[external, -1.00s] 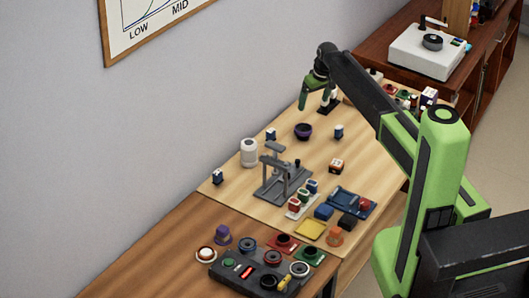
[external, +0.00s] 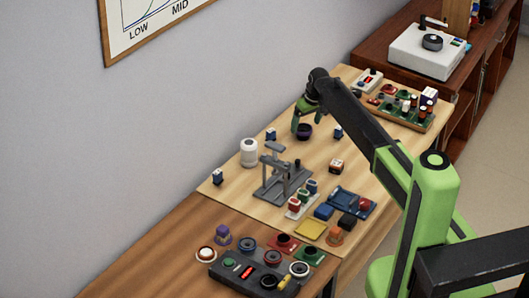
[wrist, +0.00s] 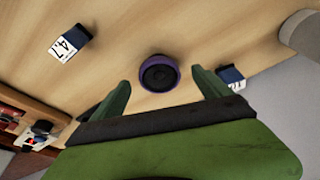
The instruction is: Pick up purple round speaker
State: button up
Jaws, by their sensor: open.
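The purple round speaker (wrist: 159,73) lies on the light wood table, its dark cone facing up. In the wrist view it sits ahead of and between my two green fingers. In the external view the purple speaker (external: 305,132) is just beside my gripper (external: 302,124), partly covered by it. In the wrist view my gripper (wrist: 162,92) is open with nothing between its fingers.
Small labelled blocks (wrist: 68,44) and (wrist: 232,77) flank the speaker. A white cylinder (external: 249,151) and a grey stand (external: 276,176) are nearer the front. A parts tray (external: 402,108) is at the back right. Bare wood surrounds the speaker.

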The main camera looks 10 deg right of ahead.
aim_at(304, 128)
jog(key=b+x, duration=0.5)
jog(key=shift+w+f, duration=0.1)
jog(key=shift+w, duration=0.1)
jog(key=shift+r, duration=0.2)
jog(key=c, duration=1.9)
